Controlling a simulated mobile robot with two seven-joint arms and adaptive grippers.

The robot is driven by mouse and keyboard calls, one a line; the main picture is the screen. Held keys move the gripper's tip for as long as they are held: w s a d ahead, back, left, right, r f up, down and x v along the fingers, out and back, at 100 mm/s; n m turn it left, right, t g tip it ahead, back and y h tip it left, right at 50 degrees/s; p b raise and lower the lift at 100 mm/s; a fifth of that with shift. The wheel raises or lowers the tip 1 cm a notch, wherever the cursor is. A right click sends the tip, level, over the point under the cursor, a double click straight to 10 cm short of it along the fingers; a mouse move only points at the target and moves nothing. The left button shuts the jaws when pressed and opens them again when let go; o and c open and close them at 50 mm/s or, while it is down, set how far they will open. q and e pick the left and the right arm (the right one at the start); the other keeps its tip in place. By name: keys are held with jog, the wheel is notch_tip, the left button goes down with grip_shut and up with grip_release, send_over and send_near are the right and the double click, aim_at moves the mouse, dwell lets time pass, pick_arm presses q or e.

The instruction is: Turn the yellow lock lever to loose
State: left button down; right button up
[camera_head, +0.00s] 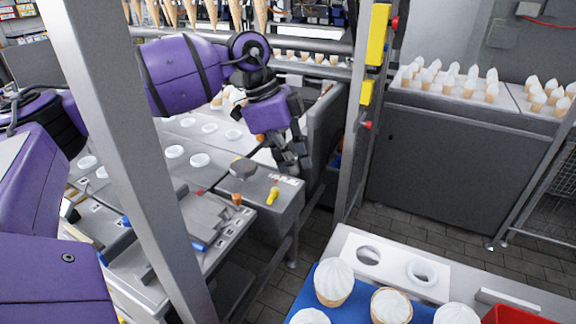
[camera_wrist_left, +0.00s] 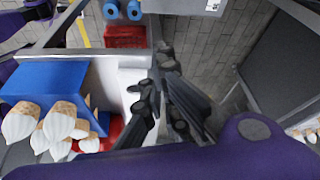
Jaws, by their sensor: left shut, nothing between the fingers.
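The yellow lock lever (camera_head: 272,195) is a small piece on top of a grey machine box (camera_head: 262,220), below the centre of the head view. It stands up at a slight tilt. My left gripper (camera_head: 291,162) hangs above and a little right of the lever in the picture, apart from it, with dark fingers pointing down. The gripper is shut and empty. In the left wrist view its fingers (camera_wrist_left: 157,85) show over other parts of the place, and I cannot make out the lever there. My right gripper is not in view.
A round dark knob (camera_head: 243,169) and an orange-brown knob (camera_head: 237,198) sit near the lever. A grey upright post (camera_head: 140,170) crosses the view at left. A yellow-boxed post (camera_head: 356,130) stands right of the gripper. A blue tray (camera_head: 305,306) holds ice-cream cones in front.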

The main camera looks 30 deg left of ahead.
aim_at(272, 197)
pick_arm(q)
notch_tip(272, 197, down, 8)
jog(key=a+p, duration=0.1)
jog(key=shift+s+a, duration=0.15)
jog(key=shift+s, duration=0.05)
dwell(0.4)
